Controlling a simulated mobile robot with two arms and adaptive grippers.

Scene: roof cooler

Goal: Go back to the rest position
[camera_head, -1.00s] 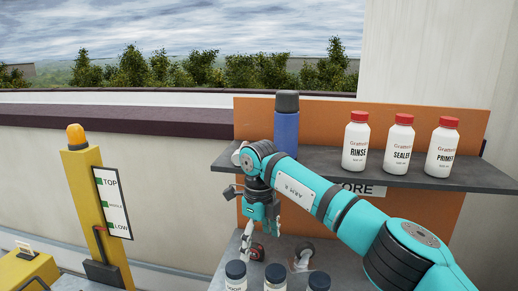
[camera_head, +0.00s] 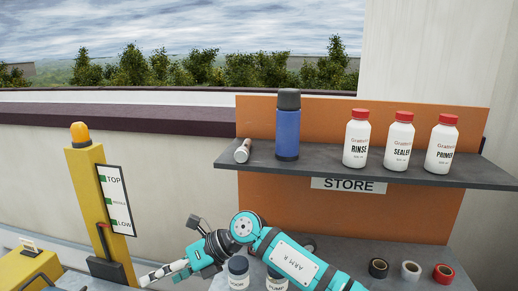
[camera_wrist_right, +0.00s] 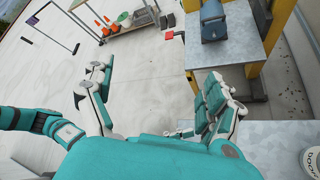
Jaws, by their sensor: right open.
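My right arm reaches in from the lower right in the head view, low in front of the shelf unit. Its gripper (camera_head: 160,273) points left, below the upper shelf and clear of it. In the right wrist view the two fingers of the right gripper (camera_wrist_right: 157,80) stand wide apart with nothing between them, above a pale floor. My left gripper is in neither view.
Tape rolls (camera_head: 411,270) and jars (camera_head: 238,272) sit below. A yellow post (camera_head: 95,205) stands left.

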